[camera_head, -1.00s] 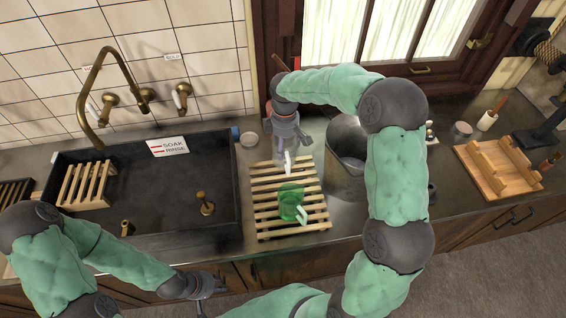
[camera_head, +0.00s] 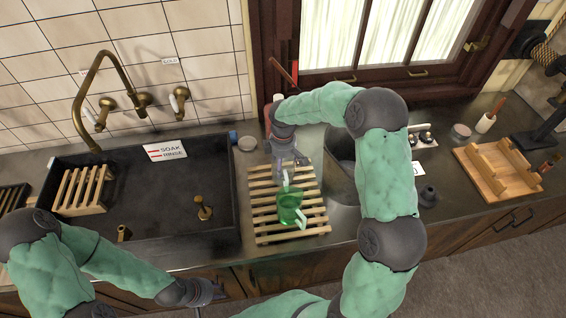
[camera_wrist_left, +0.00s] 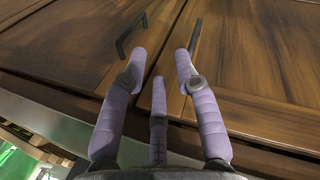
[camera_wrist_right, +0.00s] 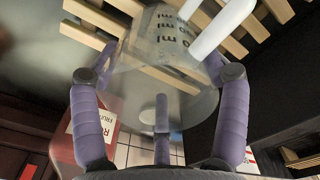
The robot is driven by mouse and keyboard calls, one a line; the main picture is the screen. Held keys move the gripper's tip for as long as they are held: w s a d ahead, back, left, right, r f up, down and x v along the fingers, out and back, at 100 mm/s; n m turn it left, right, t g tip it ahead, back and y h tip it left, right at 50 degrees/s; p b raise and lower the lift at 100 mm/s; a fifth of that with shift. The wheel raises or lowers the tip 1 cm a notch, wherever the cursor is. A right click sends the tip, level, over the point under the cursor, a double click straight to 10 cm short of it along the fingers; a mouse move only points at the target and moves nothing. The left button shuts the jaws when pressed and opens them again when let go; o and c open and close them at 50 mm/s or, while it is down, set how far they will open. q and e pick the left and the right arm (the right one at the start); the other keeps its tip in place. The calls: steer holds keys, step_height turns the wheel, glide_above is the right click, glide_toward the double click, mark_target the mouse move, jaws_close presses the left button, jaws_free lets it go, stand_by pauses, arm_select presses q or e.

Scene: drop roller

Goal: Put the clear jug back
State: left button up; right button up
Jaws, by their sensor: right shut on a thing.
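The clear jug (camera_wrist_right: 150,75), see-through with dark ml markings and a white handle, is between the fingers of my right gripper (camera_wrist_right: 158,76) in the right wrist view. In the head view my right gripper (camera_head: 284,152) is shut on it above the slatted wooden rack (camera_head: 262,215). The jug's body is faint there; its white handle (camera_head: 286,178) shows. Whether it touches the slats I cannot tell. A green jug (camera_head: 289,206) stands on the rack just in front. My left gripper (camera_head: 214,291) is empty and open by the cabinet doors, as the left wrist view (camera_wrist_left: 161,68) shows.
Left of the rack is a dark sink (camera_head: 165,200) with a brass tap (camera_head: 84,95) and a sign (camera_head: 165,149). A grey metal bin (camera_head: 342,178) stands right of the rack, partly behind my right arm. A wooden tray (camera_head: 497,170) lies at the right.

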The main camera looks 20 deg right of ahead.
steer(key=o, duration=1.7)
step_height(320, 180, up, 12)
steer(key=p, duration=0.1)
steer(key=shift+p, duration=0.4)
steer(key=shift+r, duration=0.1)
